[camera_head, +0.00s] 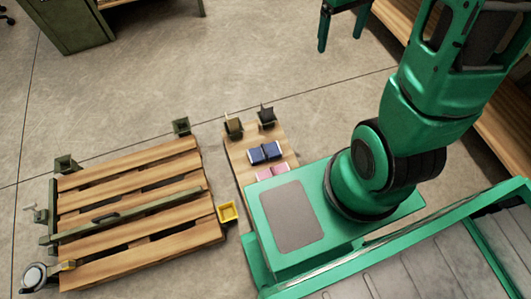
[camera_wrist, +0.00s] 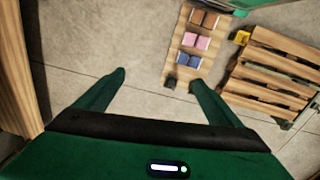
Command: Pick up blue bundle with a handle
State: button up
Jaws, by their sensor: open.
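The blue bundle (camera_head: 264,153) lies on a narrow wooden board (camera_head: 237,160) on the floor, beyond my green base. It shows as two dark blue blocks side by side with a narrow gap; any handle is too small to make out. In the wrist view the blue bundle (camera_wrist: 189,60) lies on the board beyond my right-hand fingertip. My gripper (camera_head: 341,40) is open and empty, up and to the right of the bundle in the head view. In the wrist view my gripper (camera_wrist: 160,78) has its fingers wide apart, with bare floor between them.
A pink bundle (camera_head: 272,172) lies beside the blue one; a brown bundle (camera_wrist: 204,19) lies past it. Dark brackets (camera_head: 267,115) stand at the board's end. A slatted pallet (camera_head: 140,205) and a yellow box (camera_head: 228,212) are left. Open floor lies beyond.

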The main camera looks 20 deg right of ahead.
jog(key=w+a+f+n, duration=0.25)
jog(key=w+f, duration=0.25)
jog(key=f, duration=0.5)
jog(key=w+a+f+n, duration=0.2)
jog(key=w+f+n, duration=0.3)
jog(key=f, duration=0.5)
jog(key=w+a+f+n, duration=0.25)
jog(key=w+f, duration=0.35)
jog(key=f, duration=0.4)
jog(key=n+y, duration=0.3)
jog(key=n, duration=0.4)
send_over(265, 150)
jog(key=w+d, duration=0.1)
notch_tip(265, 150, down, 34)
notch_tip(265, 150, down, 4)
jog(key=shift+a, duration=0.15)
jog(key=shift+s+a+f, duration=0.1)
jog(key=shift+a+f, duration=0.05)
jog(key=shift+f, duration=1.4)
jog(key=shift+a+f, duration=0.15)
jog(key=shift+f, duration=1.4)
jog(key=c, duration=1.4)
